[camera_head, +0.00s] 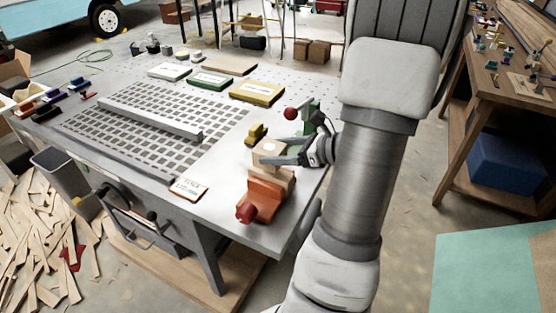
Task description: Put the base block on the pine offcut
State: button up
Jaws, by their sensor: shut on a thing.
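My gripper (277,154) is at the right end of the metal worktable, shut on a small pale wooden block (268,146) that looks like the base block. One dark finger runs along the block's near side; the far finger is partly hidden. A light wood piece (286,178), which looks like the pine offcut, shows directly below the block at the orange vise (263,196). The block overlaps this piece in the picture. I cannot tell whether they touch, and the gripper and block hide part of the piece.
A yellow clamp-like item (257,133) stands just behind the block. A green item with a red knob (291,114) is behind my gripper. A labelled card (188,189) lies left of the vise. A long grey bar (150,118) crosses the slotted tabletop (120,150).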

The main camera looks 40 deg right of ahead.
jog(key=shift+f, duration=1.4)
jog(key=shift+f+b, duration=0.2)
jog(key=shift+b, duration=0.1)
jog(key=o, duration=1.3)
jog(key=shift+r, duration=0.25)
jog(key=shift+s+d+r, duration=0.15)
jog(key=shift+s+d, duration=0.05)
jog(key=shift+s, duration=0.1)
jog(key=p+v, duration=0.1)
jog(key=v, duration=1)
jog(key=shift+s, duration=0.15)
